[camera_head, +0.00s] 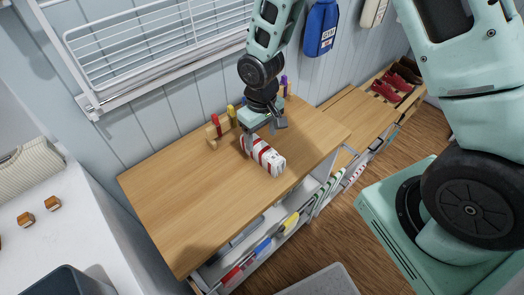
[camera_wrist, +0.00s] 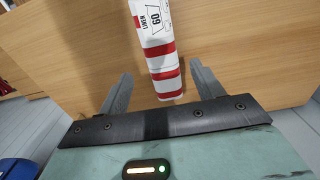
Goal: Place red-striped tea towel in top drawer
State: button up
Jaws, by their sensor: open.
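The red-striped tea towel (camera_head: 268,158) is a white roll with red bands, lying on the wooden cabinet top (camera_head: 180,200) in the head view. In the wrist view the towel (camera_wrist: 155,40) shows a printed "60" label, and its red-banded end lies between my fingers. My gripper (camera_head: 264,134) is open over the towel's far end. In the wrist view the fingers of my gripper (camera_wrist: 160,78) stand apart on both sides of the towel, with gaps visible. Pulled-out or open storage (camera_head: 255,228) shows below the cabinet's front edge; I cannot tell which level is the top drawer.
A wooden rack with coloured-handled items (camera_head: 215,130) stands behind the towel. A wire drying rack (camera_head: 150,45) hangs on the wall. Red shoes (camera_head: 395,85) sit at the right back. A white counter (camera_head: 60,220) is at left. The cabinet top's left part is clear.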

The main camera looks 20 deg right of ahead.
aim_at(260, 144)
jog(key=shift+s+a+f+p, duration=0.1)
jog(key=shift+f+p, duration=0.3)
jog(key=shift+f, duration=1.1)
jog(key=shift+s+a+f+p, duration=0.1)
jog(key=shift+f+p, duration=0.25)
jog(key=shift+f, duration=1.15)
jog(key=shift+w, duration=0.1)
jog(key=shift+c, duration=0.3)
jog(key=c, duration=1.1)
jog(key=shift+r, duration=0.1)
